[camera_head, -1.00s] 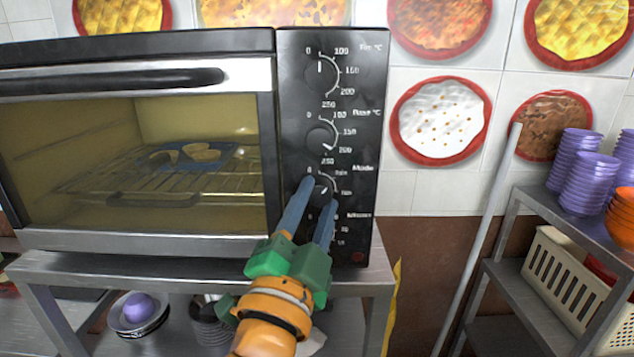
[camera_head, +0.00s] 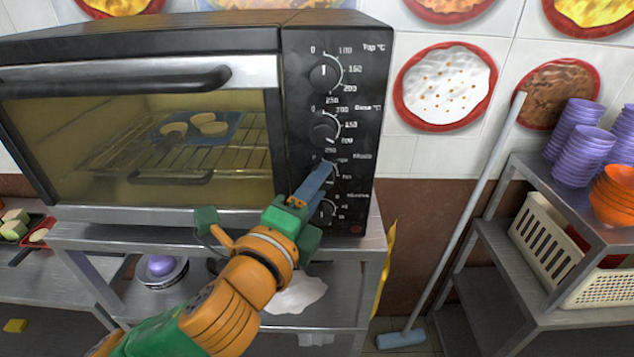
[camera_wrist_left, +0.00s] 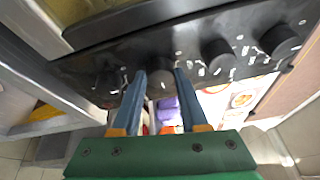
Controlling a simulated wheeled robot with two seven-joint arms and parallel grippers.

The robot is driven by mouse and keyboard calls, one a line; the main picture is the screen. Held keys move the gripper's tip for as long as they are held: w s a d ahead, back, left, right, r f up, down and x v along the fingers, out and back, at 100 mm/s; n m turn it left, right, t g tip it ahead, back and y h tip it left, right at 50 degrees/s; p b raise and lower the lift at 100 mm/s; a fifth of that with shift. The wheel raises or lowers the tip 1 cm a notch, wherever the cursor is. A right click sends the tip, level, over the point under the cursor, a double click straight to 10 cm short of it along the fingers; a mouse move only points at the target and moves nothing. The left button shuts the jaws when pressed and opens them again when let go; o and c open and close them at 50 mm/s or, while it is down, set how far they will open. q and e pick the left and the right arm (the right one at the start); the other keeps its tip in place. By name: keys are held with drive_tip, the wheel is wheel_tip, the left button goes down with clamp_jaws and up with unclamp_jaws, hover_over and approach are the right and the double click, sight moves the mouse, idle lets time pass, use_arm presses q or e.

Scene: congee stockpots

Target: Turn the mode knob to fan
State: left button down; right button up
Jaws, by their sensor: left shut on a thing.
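The black oven's control panel (camera_head: 352,60) carries a column of knobs. The mode knob (camera_wrist_left: 160,74) is third from the top. In the wrist view it sits between the fingertips of my left gripper (camera_wrist_left: 160,72), which is shut on it. In the head view the left gripper (camera_head: 326,170) comes up from the lower left, and its blue fingers overlap and hide most of this knob, so its pointer cannot be read. The mode labels beside it are small and blurred. My right gripper is not in view.
Above are the top heat knob (camera_head: 324,76) and the base heat knob (camera_head: 324,131); the minutes knob (camera_head: 324,212) is just below the fingers. The oven's glass door (camera_head: 150,145) is shut, with a tray (camera_head: 225,125) inside. A shelf with purple bowls (camera_head: 580,150) stands at right.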

use_arm(q)
drive_tip(key=shift+r+m+g+y, duration=0.15)
drive_tip(key=shift+m+g+y, duration=0.2)
drive_tip(key=shift+m, duration=0.55)
drive_tip(key=shift+c, duration=2.4)
unclamp_jaws()
drive_tip(key=shift+o, duration=0.2)
drive_tip(key=shift+w, duration=0.1)
